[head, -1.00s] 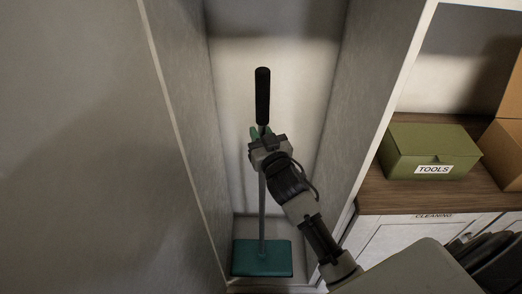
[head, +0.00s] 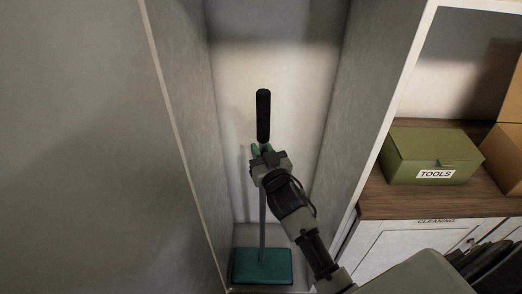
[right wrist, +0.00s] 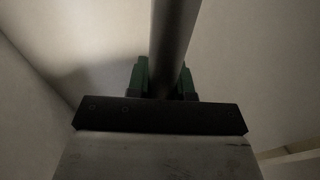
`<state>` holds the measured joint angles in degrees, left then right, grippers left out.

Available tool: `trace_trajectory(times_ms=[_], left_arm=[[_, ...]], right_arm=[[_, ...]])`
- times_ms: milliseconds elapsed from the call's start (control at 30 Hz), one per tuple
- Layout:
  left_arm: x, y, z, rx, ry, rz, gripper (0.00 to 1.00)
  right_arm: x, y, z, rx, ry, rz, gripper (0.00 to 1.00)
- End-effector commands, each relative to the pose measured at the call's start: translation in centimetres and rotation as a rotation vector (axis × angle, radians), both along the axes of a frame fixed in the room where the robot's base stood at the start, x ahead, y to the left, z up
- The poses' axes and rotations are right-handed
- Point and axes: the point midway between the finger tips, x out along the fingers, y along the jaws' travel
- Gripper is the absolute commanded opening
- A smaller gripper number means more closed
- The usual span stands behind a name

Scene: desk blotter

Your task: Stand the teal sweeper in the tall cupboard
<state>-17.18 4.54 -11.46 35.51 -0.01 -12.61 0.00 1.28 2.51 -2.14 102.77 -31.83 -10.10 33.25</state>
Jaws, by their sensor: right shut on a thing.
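The teal sweeper stands upright inside the tall cupboard (head: 225,120). Its teal head (head: 262,267) is low at the cupboard floor near the front, its grey pole rises from it, and its black handle grip (head: 263,116) is at the top. I cannot tell whether the head touches the floor. My right gripper (head: 262,150) is shut on the pole just below the black grip. In the right wrist view the grey pole (right wrist: 172,45) passes between the green fingertips (right wrist: 160,80). My left gripper is not in view.
The cupboard's side walls stand close on both sides of the sweeper. To the right, a green TOOLS box (head: 432,155) and a cardboard box (head: 505,150) sit on a wooden counter (head: 400,203) above white doors labelled CLEANING.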

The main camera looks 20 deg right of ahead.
Motion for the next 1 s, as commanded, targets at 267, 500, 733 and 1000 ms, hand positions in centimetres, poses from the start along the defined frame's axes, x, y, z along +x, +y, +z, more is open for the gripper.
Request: trace_trajectory(times_ms=[267, 500, 733, 1000], left_arm=[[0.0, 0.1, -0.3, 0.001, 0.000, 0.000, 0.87], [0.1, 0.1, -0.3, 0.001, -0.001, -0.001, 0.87], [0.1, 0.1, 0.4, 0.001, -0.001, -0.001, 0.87], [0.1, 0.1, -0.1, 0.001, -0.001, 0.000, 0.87]], right_arm=[[-0.2, 0.1, -1.5, 0.008, 0.027, 0.000, 0.31], [-0.1, 0.1, -1.2, 0.006, 0.019, -0.001, 0.47], [-0.1, 0.0, -0.2, 0.004, 0.016, -0.001, 0.47], [-4.4, 0.3, -0.4, 0.007, 0.018, 0.000, 0.47]])
